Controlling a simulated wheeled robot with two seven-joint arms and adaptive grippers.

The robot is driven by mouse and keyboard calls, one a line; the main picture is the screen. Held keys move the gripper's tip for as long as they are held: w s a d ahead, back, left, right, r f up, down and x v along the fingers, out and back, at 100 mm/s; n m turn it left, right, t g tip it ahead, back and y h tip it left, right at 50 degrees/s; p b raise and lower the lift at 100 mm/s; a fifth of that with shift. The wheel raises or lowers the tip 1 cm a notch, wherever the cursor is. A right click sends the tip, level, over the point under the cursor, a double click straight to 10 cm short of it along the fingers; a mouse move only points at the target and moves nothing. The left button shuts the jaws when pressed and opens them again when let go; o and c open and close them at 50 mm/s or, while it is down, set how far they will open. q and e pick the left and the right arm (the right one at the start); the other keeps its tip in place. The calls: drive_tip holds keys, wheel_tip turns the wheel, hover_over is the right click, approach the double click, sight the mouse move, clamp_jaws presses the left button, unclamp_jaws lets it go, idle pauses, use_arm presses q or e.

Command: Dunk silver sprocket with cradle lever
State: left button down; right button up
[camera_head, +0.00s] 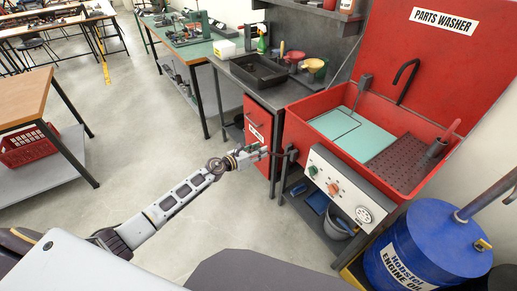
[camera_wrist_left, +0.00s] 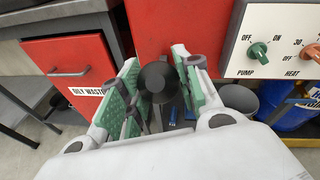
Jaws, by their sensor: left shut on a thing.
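The parts washer (camera_head: 282,147) is red, with a tub of teal liquid (camera_head: 357,132) and a thin wire frame at its surface. The cradle lever (camera_head: 290,153) is dark and sticks out at the washer's left side. My left gripper (camera_head: 265,152) is at the lever's outer end. In the left wrist view, its green-padded fingers (camera_wrist_left: 158,90) are shut around the lever's black round knob (camera_wrist_left: 156,78). I cannot make out the silver sprocket in either view. My right gripper is not in view.
The washer's front panel (camera_head: 340,187) has knobs and a gauge. A perforated drain shelf (camera_head: 401,162) fills the tub's right part. A blue oil drum (camera_head: 428,245) stands to the right. A grey bench (camera_head: 285,93) with a black tray stands left of the washer.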

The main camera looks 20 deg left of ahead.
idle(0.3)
use_arm(q)
drive_tip(key=c, duration=1)
unclamp_jaws()
drive_tip(key=shift+v, duration=6.05)
drive_tip(key=shift+r, duration=0.1)
